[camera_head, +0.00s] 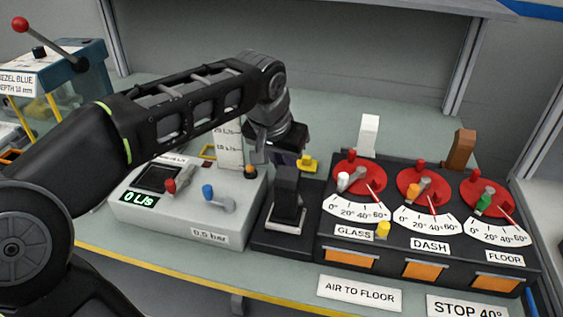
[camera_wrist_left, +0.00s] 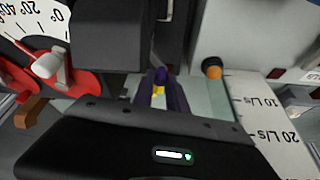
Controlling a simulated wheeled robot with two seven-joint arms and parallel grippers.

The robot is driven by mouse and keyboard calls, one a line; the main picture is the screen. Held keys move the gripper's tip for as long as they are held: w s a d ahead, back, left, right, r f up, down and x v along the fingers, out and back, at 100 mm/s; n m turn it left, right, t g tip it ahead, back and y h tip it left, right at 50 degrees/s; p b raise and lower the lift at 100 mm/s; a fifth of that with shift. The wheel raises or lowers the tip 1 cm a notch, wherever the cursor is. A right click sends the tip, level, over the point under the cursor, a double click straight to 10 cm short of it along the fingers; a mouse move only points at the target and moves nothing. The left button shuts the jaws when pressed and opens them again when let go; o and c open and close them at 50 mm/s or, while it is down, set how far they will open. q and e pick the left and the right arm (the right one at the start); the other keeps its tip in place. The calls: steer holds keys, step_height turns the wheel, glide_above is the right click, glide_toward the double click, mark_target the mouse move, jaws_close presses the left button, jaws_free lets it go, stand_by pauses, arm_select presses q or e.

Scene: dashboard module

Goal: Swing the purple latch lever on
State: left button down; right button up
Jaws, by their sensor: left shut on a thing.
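The purple latch lever (camera_wrist_left: 176,97) shows in the left wrist view at the gripper's jaws, with a bit of yellow beside it. My left gripper (camera_head: 287,154) reaches over the back of the bench, behind the black block, and is shut on the lever. In the head view the gripper mostly hides the lever, and a yellow piece (camera_head: 307,164) shows just right of it. The lever's pivot and exact angle are hidden. My right gripper is in neither view.
A black upright block (camera_head: 287,195) stands in front of the gripper. The grey flow box (camera_head: 240,222) with a blue-knobbed lever is to the left. The black dial panel (camera_head: 330,244) with red dials is to the right, with white and brown uprights behind it.

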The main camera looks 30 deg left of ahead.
arm_select(q)
steer(key=shift+w+d+m, duration=0.1)
steer(key=shift+w+m, duration=0.05)
steer(key=shift+m, duration=0.15)
steer(key=c, duration=1.3)
jaws_free()
steer(key=shift+c, duration=0.2)
steer(key=v, duration=0.7)
steer(key=shift+r, duration=0.35)
